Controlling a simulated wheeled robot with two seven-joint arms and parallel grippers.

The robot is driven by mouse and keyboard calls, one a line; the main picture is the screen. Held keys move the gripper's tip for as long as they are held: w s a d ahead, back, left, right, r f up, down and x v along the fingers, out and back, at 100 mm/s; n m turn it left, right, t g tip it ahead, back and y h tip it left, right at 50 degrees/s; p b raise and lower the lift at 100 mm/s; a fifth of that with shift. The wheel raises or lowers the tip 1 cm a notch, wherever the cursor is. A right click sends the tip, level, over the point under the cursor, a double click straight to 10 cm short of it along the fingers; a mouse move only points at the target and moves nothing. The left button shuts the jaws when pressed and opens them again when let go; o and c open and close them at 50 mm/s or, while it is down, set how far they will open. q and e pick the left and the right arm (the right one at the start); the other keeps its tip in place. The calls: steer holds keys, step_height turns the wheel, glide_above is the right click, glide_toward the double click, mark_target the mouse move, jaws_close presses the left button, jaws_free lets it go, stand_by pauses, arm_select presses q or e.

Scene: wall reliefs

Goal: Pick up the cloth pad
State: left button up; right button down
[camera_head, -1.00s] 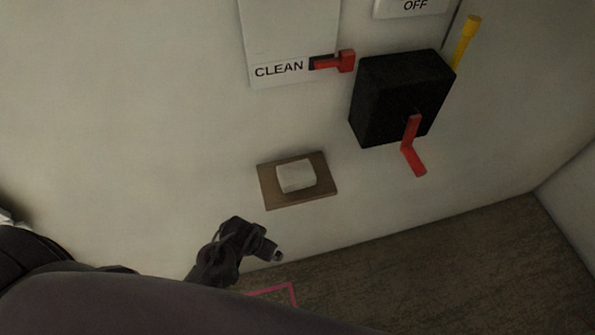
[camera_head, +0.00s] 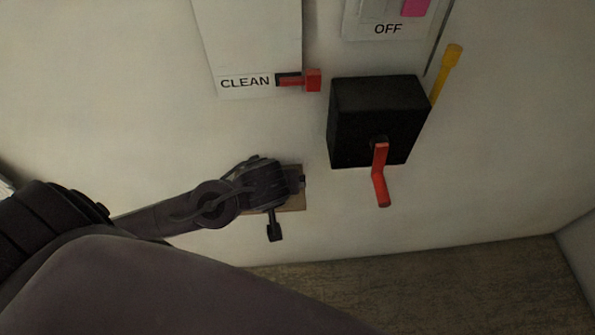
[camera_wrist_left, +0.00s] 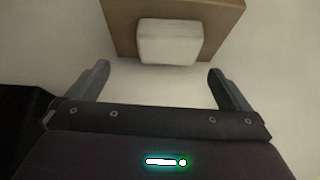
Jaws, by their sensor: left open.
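The cloth pad (camera_wrist_left: 170,41) is a small white block on a brown wooden shelf (camera_wrist_left: 122,24) at the wall. In the left wrist view it sits ahead of and between the two fingers of my left gripper (camera_wrist_left: 158,75), which is open and empty. The pad appears just beyond the fingertips, with no contact visible. In the head view my left gripper (camera_head: 288,210) is over the shelf (camera_head: 292,203) and hides the pad. My right gripper is not in view.
Right of the shelf, a black box (camera_head: 375,120) with a red crank handle (camera_head: 381,175) sticks out from the wall. Above are a CLEAN panel (camera_head: 255,45) with a red latch (camera_head: 313,80), an OFF switch plate (camera_head: 375,20) and a yellow handle (camera_head: 447,75). Bare wall lies left.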

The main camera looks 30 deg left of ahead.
arm_select(q)
steer(key=shift+w+a+f, duration=0.15)
steer(key=shift+a+f, duration=0.35)
steer(key=shift+a, duration=0.1)
steer(key=shift+w+a+f+p, duration=0.2)
steer(key=shift+a+f+p, duration=0.3)
steer(key=shift+f, duration=0.1)
steer(key=shift+w+a+f+p, duration=0.2)
steer(key=shift+a+f+p, duration=0.25)
steer(key=shift+f, duration=0.15)
steer(key=x, duration=0.3)
steer(key=shift+w+d+f, duration=0.3)
steer(key=shift+f, duration=0.05)
steer(key=c, duration=0.9)
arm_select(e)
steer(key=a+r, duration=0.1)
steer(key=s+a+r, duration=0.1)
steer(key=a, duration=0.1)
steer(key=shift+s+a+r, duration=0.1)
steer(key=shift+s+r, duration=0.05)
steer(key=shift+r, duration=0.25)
